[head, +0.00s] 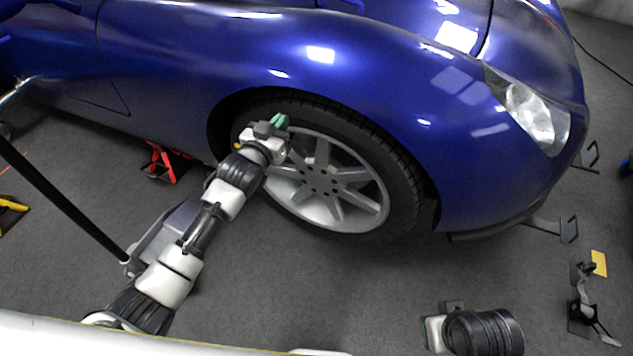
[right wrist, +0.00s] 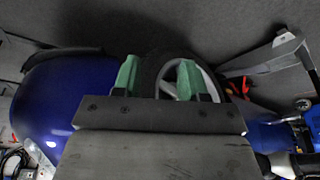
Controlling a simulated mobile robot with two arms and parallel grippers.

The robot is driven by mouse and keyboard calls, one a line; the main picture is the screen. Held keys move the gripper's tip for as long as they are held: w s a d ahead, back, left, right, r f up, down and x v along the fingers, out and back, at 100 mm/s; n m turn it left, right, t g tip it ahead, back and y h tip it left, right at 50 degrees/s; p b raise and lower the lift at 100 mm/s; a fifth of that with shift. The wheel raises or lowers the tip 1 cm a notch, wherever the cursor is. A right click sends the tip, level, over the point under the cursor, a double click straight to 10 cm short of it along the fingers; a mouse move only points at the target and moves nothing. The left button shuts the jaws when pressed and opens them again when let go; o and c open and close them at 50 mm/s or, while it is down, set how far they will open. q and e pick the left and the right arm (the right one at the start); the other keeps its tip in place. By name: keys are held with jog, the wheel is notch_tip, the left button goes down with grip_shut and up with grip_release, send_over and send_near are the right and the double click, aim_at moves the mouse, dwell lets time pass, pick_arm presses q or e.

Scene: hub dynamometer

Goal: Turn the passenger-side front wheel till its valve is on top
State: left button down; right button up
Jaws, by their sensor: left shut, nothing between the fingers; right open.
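The front wheel (head: 345,178) of the blue car (head: 370,65) has a black tyre and a silver rim with several spokes. I cannot make out its valve. My left gripper (head: 280,122) has green fingertips. It is shut and empty, over the upper left part of the wheel near the tyre and rim edge; I cannot tell whether it touches. It hides that part of the rim. My right gripper (right wrist: 158,78) is open and empty, its green fingers apart in the right wrist view. Part of the wheel (right wrist: 206,82) shows behind them there.
A red strap-like object (head: 165,163) lies on the floor left of the wheel. A black-and-silver stand (head: 585,305) and a yellow card (head: 599,263) are at the right. Metal brackets (head: 552,228) stick out near the car's front.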

aim_at(304, 120)
pick_arm(q)
jog(key=shift+d, duration=0.1)
pick_arm(e)
jog(key=shift+r, duration=0.1)
pick_arm(q)
jog(key=shift+s+d+r+p, duration=0.1)
jog(key=shift+d+r+p, duration=0.15)
jog(key=shift+d, duration=0.3)
jog(key=shift+s+d+r+p, duration=0.1)
jog(key=shift+d+r+p, duration=0.1)
jog(key=shift+d, duration=0.3)
pick_arm(e)
jog(key=x, duration=0.3)
jog(key=shift+s+a+f, duration=0.1)
jog(key=shift+s+f, duration=0.05)
jog(key=shift+f, duration=0.1)
pick_arm(q)
jog(key=shift+d, duration=0.1)
pick_arm(e)
jog(key=shift+r, duration=0.1)
